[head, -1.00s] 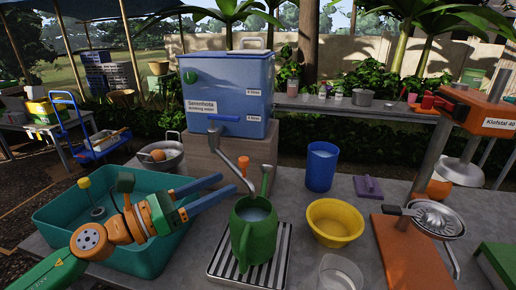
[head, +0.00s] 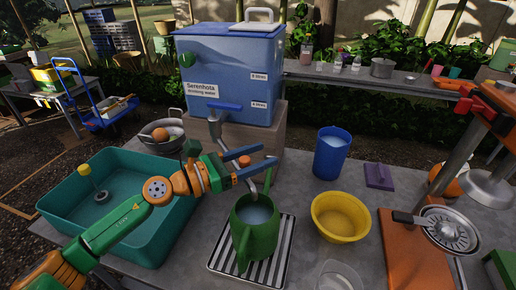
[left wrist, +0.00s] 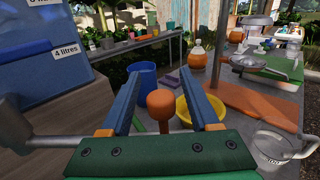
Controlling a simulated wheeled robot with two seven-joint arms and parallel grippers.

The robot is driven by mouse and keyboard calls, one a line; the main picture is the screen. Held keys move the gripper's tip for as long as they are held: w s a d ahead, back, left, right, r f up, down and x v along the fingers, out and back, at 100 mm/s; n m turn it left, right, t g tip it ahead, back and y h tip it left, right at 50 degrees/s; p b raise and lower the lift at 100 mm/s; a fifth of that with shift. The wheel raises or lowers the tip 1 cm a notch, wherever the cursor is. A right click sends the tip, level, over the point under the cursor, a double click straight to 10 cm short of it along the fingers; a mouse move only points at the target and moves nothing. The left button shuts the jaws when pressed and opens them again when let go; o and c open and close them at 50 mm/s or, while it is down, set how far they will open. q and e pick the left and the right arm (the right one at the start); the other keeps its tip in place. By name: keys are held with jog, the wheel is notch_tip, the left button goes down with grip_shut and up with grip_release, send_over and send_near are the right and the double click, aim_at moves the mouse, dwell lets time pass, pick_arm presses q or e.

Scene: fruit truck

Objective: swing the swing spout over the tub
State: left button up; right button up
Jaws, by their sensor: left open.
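The swing spout (head: 217,130) is a grey pipe under the blue lever tap of the blue water tank (head: 225,80). An orange knob (head: 244,161) stands on its outer end, above the green watering can (head: 256,235). My left gripper (head: 268,154) is open, with a blue finger on either side of the knob. In the left wrist view the knob (left wrist: 160,100) shows between the open fingers, with visible gaps to both. The teal tub (head: 75,215) stands at the left, under my left forearm. My right gripper is not in view.
The can stands on a striped drain tray (head: 222,262). A blue cup (head: 331,155), a yellow bowl (head: 340,222) and a clear jug (head: 340,278) stand to its right. A metal colander (head: 165,135) is behind the tub. An orange press stand (head: 410,255) fills the right side.

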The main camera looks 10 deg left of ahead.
pick_arm(q)
jog(key=shift+s, duration=0.15)
grip_shut()
dwell(1.3)
